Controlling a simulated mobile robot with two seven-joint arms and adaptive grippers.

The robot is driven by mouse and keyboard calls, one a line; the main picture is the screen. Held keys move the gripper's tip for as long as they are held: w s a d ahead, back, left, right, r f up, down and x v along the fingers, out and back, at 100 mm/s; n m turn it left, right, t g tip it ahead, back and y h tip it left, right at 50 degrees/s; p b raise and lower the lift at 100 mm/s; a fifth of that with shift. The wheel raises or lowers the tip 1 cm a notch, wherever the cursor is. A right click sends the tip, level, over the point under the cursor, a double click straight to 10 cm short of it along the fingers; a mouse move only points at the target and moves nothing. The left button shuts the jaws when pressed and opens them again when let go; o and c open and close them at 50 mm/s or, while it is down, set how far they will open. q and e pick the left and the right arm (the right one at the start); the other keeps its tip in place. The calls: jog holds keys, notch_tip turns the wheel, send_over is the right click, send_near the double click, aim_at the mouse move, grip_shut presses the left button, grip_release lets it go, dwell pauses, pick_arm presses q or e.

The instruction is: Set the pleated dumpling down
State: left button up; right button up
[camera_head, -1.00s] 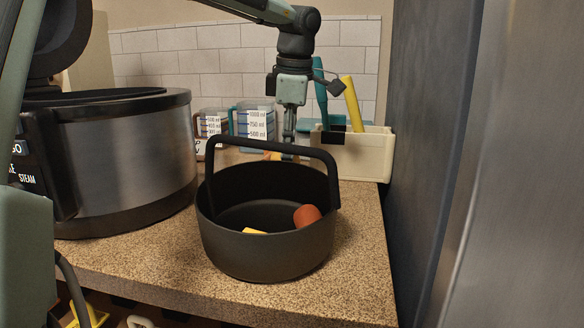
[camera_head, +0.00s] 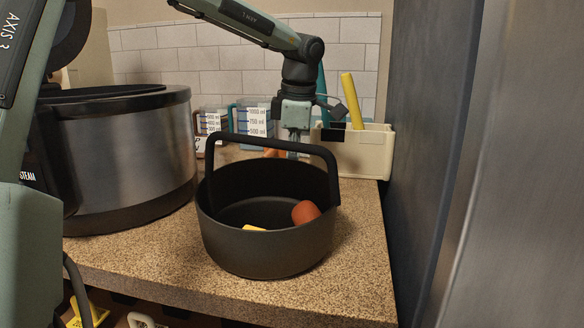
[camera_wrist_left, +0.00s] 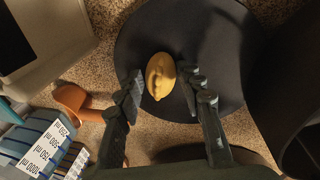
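The pleated dumpling (camera_wrist_left: 160,76) is a small tan-yellow oval in the left wrist view. My right gripper is not in view.
The black handled pot (camera_head: 265,250) stands in front, holding a red-brown piece (camera_head: 305,212) and a yellow piece (camera_head: 254,227). A steel cooker (camera_head: 130,150) stands left. Measuring cups (camera_head: 252,118) and a cream bin (camera_head: 365,152) stand behind. Orange object (camera_wrist_left: 72,98) lies beside the round surface.

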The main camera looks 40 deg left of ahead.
pick_arm(q)
jog(key=shift+o, duration=0.7)
jog(key=shift+r, duration=0.55)
jog(key=v, duration=1.1)
jog(key=shift+p, duration=0.35)
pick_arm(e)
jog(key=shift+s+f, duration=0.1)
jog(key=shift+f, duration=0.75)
pick_arm(q)
jog(key=shift+o, duration=0.6)
jog(key=shift+d+r, duration=0.1)
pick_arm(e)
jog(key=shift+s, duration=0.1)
